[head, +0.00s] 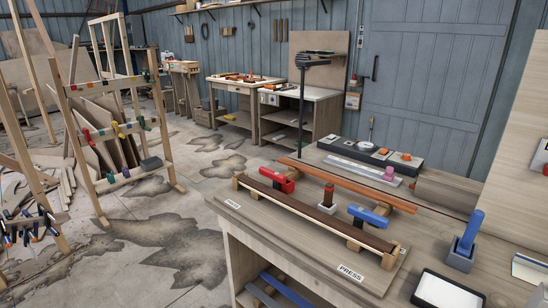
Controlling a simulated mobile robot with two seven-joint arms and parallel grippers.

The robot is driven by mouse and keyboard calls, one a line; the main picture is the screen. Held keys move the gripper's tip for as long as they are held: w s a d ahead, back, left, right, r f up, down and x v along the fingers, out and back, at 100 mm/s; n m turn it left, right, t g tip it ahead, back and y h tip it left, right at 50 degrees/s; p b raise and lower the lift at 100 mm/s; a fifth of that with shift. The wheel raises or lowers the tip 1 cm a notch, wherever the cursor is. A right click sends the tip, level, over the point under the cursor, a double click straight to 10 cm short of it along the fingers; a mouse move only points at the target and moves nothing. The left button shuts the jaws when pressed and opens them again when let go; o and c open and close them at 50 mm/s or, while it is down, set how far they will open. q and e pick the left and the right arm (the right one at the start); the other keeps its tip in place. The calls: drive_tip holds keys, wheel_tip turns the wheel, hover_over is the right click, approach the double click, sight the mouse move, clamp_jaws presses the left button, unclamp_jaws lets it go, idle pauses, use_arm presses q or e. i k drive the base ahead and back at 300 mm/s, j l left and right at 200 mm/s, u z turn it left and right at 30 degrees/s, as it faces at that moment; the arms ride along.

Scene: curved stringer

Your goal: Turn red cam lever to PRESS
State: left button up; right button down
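A red cam lever (277,180) sits toward the left end of a long dark curved strip (315,213) on a wooden fixture board on the bench. Its arm lies roughly flat. A blue cam lever (369,215) sits further right along the strip, also roughly flat. A label reading PRESS (350,273) is on the board's front right edge. Smaller white labels, one at the board's left end (232,204), are too small to read surely. Neither of my grippers shows in the head view.
A blue upright handle on a block (468,235) and a white-topped tray (448,292) are at the right. A long brown strip (345,184) lies behind the fixture. Open floor (175,225) is left of the bench.

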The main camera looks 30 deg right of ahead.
sight(281, 179)
drive_tip(key=i+z, duration=0.15)
drive_tip(key=i, duration=0.3)
drive_tip(key=i+j+z, duration=0.1)
drive_tip(key=i, duration=0.35)
